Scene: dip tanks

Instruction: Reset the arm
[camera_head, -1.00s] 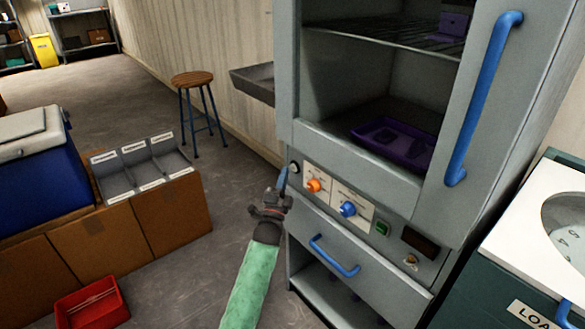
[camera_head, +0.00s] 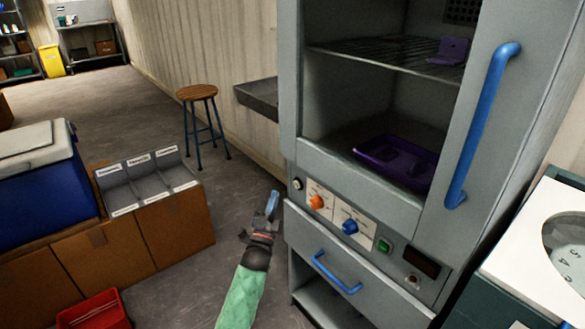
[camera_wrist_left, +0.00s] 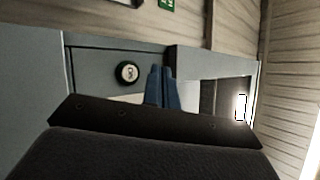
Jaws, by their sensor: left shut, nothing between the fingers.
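My left gripper (camera_head: 273,204) has blue fingers pressed together with nothing between them. In the head view it points up, in front of the left edge of the grey cabinet (camera_head: 288,110) and left of its control panel. The arm behind it wears a green sleeve. My right gripper is in neither view.
The cabinet has an orange knob (camera_head: 317,202), a blue knob (camera_head: 350,227), a drawer handle (camera_head: 337,273) and a purple tray (camera_head: 395,160) inside. A stool (camera_head: 197,93) stands behind. A grey sorting tray (camera_head: 117,197) sits at left, above a red bin (camera_head: 95,312). Floor between is clear.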

